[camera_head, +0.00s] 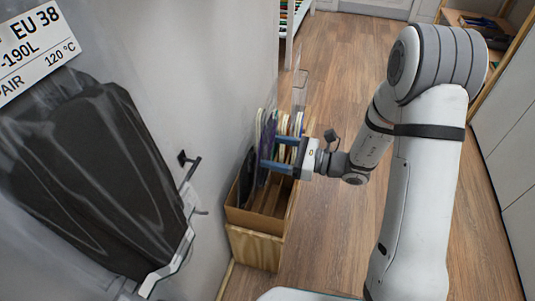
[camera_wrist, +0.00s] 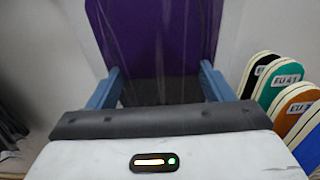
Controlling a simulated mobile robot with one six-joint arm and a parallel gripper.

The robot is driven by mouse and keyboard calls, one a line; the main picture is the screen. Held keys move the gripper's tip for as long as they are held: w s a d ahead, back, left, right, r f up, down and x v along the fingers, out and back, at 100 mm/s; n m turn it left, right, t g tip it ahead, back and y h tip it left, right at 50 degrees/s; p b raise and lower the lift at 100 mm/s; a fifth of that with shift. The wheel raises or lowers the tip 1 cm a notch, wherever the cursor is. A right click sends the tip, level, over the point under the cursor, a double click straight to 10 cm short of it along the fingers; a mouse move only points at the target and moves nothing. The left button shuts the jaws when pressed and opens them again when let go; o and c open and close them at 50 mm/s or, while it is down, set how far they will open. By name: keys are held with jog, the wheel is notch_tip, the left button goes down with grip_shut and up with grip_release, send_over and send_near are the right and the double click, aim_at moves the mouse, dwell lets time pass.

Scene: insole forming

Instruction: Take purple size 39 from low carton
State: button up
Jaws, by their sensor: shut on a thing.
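A purple insole piece (camera_wrist: 155,35) in clear, shiny film fills the top middle of the wrist view, between the two blue fingers of my gripper (camera_wrist: 160,72). My gripper is shut on it. In the head view my gripper (camera_head: 270,152) is over the low carton (camera_head: 255,245), and the purple piece (camera_head: 267,128) stands upright at its fingers. No size marking is readable on the purple piece. Its lower part is dark or hidden behind my gripper in the wrist view.
Several upright insoles, including a teal one marked EU 41 (camera_wrist: 283,80) and an orange one (camera_wrist: 297,105), stand close on the right. Dark pieces (camera_head: 247,178) stand at the carton's left. Wooden floor (camera_head: 335,80) is clear beyond.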

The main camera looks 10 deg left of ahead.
jog(key=s+d+p, duration=0.1)
jog(key=d+p, duration=0.2)
jog(key=d, duration=1.3)
jog(key=shift+d, duration=0.35)
jog(key=shift+s+f, duration=0.1)
